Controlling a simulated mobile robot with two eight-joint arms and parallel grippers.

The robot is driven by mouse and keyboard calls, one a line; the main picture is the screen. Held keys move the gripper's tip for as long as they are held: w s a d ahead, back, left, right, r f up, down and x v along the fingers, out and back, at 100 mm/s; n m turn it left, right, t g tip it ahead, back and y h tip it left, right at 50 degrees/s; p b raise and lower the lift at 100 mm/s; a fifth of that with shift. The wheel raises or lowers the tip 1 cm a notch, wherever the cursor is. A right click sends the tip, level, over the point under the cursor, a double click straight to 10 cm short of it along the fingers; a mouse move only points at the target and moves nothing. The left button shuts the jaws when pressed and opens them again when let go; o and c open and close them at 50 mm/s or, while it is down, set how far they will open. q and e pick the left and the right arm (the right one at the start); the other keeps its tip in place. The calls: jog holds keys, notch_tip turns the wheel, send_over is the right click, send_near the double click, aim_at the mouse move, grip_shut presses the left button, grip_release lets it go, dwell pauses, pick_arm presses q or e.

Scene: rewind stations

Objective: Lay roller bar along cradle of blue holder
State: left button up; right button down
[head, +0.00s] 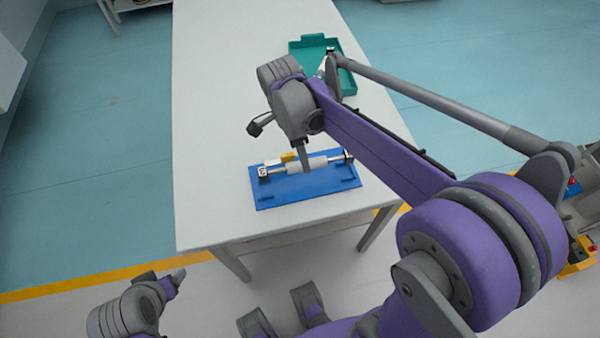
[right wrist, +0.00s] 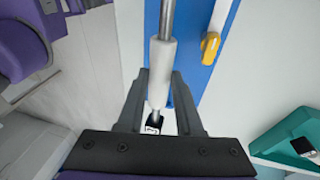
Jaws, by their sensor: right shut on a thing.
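The blue holder (head: 315,194) lies flat near the table's front edge, with a yellow part (head: 288,156) at its back; in the right wrist view its plate (right wrist: 188,48) lies beneath the bar. The roller bar (head: 308,164), a steel rod with a pale sleeve, runs left to right above the holder. In the right wrist view its sleeve (right wrist: 160,70) is between the jaws. My right gripper (head: 306,168) is shut on it from above. Whether the bar touches the cradle, I cannot tell. My left gripper (head: 163,281) is off the table, at lower left; its jaw opening is unclear.
A teal tray (head: 349,85) stands at the table's back right, partly hidden by my right arm. The white table (head: 215,120) is clear left of the holder. The yellow floor line (head: 110,276) runs beside the table.

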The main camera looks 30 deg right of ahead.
jog(key=x, duration=0.2)
jog(key=shift+w+f, duration=0.15)
jog(key=shift+f, duration=0.2)
jog(key=shift+a+f+b, duration=0.1)
jog(key=shift+f+b, duration=0.25)
jog(key=shift+f, duration=1.65)
jog(key=shift+f, duration=0.1)
jog(key=c, duration=0.8)
grip_release()
jog(key=shift+c, duration=0.2)
